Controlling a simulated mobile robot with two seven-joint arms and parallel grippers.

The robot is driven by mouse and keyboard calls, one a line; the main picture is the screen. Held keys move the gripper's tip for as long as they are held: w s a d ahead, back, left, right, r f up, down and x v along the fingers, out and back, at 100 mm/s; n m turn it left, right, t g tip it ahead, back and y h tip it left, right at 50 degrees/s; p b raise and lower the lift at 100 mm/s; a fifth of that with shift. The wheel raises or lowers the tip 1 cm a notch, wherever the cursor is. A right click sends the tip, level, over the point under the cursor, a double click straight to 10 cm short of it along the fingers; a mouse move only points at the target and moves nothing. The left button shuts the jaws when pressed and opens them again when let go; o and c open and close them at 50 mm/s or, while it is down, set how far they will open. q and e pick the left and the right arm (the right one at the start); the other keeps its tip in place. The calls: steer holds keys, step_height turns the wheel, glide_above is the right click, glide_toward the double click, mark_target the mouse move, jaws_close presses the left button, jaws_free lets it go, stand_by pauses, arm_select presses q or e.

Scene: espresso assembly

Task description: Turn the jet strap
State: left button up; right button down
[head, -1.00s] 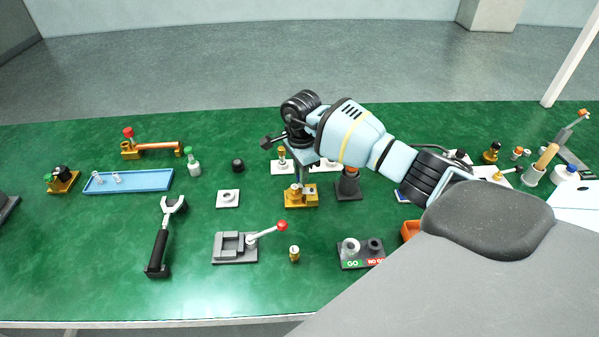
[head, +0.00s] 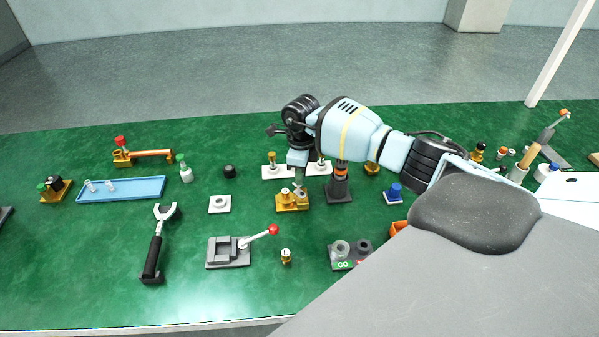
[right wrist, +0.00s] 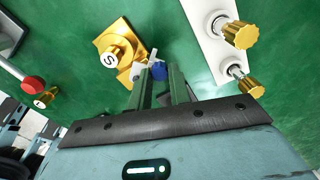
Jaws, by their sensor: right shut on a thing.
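A small brass block (head: 292,202) stands on the green table, with a round knob marked "S" (right wrist: 112,60) on top. A small pale strap-like piece, which I take as the jet strap (head: 300,190), sits at its side; in the right wrist view it shows as a pale cross-shaped part (right wrist: 139,70) with a blue bit beside it. My right gripper (right wrist: 160,84) reaches to this piece, its fingertips at the blue bit. It is shut on the strap, though the contact is partly hidden by the fingers. My left gripper is not in view.
White plates with brass knobs (head: 278,170) stand just behind the block. A dark tamper-like stand (head: 340,190) is close on its right. A grey fixture with a red-ball lever (head: 228,252) and a small brass part (head: 286,257) lie in front.

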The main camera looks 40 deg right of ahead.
steer(key=shift+d+m, duration=0.1)
steer(key=shift+m, duration=0.2)
steer(key=c, duration=1.3)
jaws_free()
steer(key=shift+r, duration=3.9)
steer(key=shift+s, duration=0.1)
